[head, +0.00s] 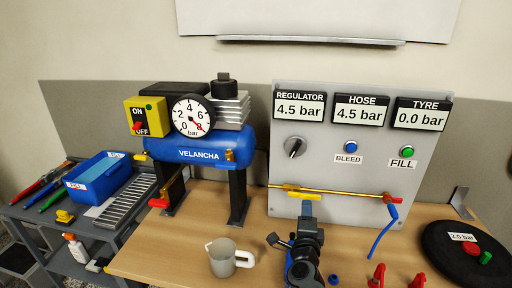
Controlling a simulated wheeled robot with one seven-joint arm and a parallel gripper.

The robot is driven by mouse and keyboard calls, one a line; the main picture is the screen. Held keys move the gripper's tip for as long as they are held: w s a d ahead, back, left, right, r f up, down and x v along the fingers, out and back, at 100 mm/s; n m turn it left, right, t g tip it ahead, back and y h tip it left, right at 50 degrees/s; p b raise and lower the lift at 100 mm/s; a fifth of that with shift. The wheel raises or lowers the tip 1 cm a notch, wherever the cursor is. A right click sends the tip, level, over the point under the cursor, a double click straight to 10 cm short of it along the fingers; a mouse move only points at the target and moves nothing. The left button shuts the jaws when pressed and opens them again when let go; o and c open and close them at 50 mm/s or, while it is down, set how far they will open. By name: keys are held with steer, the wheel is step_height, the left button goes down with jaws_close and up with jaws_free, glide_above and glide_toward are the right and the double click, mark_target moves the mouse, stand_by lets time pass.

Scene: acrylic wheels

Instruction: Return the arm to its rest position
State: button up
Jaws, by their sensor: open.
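A dark jointed assembly with blue parts enters from the bottom centre; I take it as my arm. Its far end, which I take as my gripper (303,232), is just below the yellow handle (303,195) on the brass pipe (350,193). The gap between its fingers is too small to make out. I see nothing held, and cannot tell if it touches the handle. Part of the arm is cut off by the lower edge.
A grey mug (222,260) stands close left of the arm. Red pieces (378,276) stand at right, before a black tyre (465,255). The blue compressor (195,148) and gauge panel (340,160) stand behind. A blue bin (98,177) sits on the left cart.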

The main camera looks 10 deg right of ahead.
steer(key=s+d+f+n+y, duration=0.15)
steer(key=s+n, duration=0.25)
steer(key=s, duration=0.6)
steer(key=s+d+f+n+y, duration=0.1)
steer(key=s+d+n, duration=0.25)
steer(key=s, duration=0.65)
steer(key=s+d+f+n+y, duration=0.1)
steer(key=s+d+n, duration=0.1)
steer(key=s+n, duration=0.5)
steer(key=s+a+r+n, duration=0.2)
steer(key=s+r, duration=0.3)
steer(key=s, duration=0.5)
steer(key=s+a+r+n+g+y, duration=0.1)
steer(key=s+a+r+n, duration=0.1)
steer(key=s+r, duration=0.3)
steer(key=s+a+r+n+g+y, duration=0.1)
steer(key=s+r, duration=0.4)
steer(key=s, duration=0.9)
steer(key=a+n, duration=0.1)
steer(key=a, duration=0.1)
steer(key=shift+s+a+r+n, duration=0.2)
steer(key=shift+s+a+n, duration=0.15)
steer(key=shift+a, duration=0.05)
